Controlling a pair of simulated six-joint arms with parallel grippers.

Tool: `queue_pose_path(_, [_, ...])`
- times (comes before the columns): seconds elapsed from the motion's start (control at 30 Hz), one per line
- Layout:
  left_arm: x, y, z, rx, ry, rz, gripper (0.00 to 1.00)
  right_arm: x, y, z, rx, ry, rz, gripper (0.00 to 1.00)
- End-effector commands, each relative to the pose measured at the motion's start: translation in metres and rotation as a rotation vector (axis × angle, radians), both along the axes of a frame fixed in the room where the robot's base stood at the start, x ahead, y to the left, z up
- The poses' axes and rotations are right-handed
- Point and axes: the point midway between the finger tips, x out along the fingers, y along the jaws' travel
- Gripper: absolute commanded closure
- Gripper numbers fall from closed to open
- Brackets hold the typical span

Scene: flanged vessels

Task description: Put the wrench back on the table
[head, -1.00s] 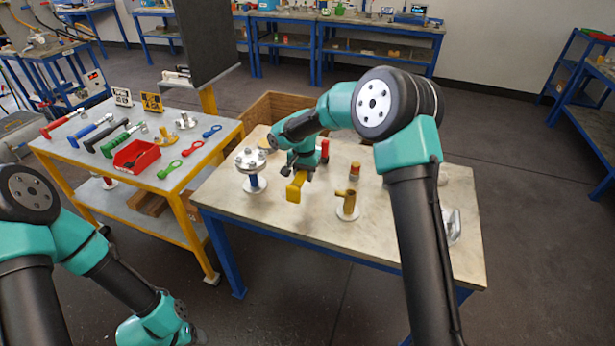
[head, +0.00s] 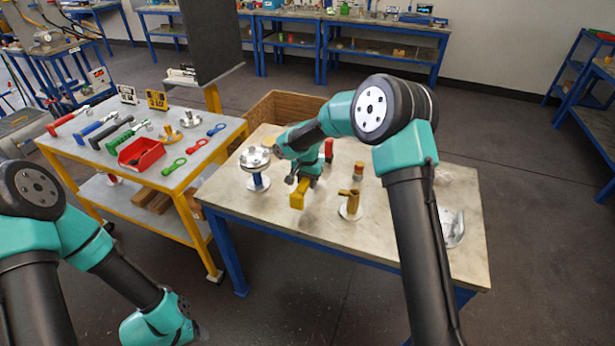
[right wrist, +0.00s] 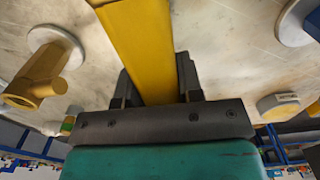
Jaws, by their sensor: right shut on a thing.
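In the right wrist view the yellow bar (right wrist: 140,45) runs between the jaws (right wrist: 155,88) and out of the top of the picture. Its far end is hidden, and I cannot tell whether it touches the tabletop. My left arm is at the lower left; its gripper is out of view.
The yellow-framed table (head: 205,152) holds several tools and a red bin (head: 141,154).

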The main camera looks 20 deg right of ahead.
Motion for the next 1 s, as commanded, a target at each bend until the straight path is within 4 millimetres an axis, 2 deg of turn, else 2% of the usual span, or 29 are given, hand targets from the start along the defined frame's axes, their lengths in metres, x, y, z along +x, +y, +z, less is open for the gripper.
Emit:
queue_pose_path(0.5, [0.000,0.000,0.000,0.000,0.000,0.000,0.36,0.000,0.000,-0.039,0.000,0.000,0.000,0.94])
queue_pose_path(1.0, [0.000,0.000,0.000,0.000,0.000,0.000,0.36,0.000,0.000,-0.042,0.000,-0.001,0.000,0.94])
